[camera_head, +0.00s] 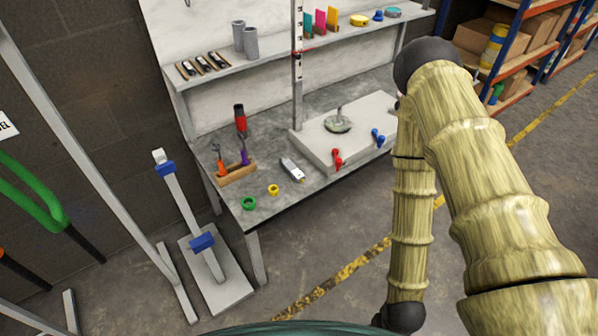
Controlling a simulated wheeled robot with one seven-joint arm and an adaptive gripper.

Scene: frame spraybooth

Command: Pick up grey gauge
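A small grey handheld gauge (292,169) with a lighter end lies flat on the grey workbench (285,200), close to its front edge. It sits between a small wooden tool holder on the left and a raised light slab on the right. Nothing covers it. My arm shows at the right with its links bent over the floor and across the bench's right end. My gripper itself is not in view.
The wooden holder (237,173) carries tools. A green ring (249,203) and a yellow ring (273,189) lie left of the gauge. The slab (310,146) bears red and blue clamps. A shelf (290,58) overhangs the bench's back.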

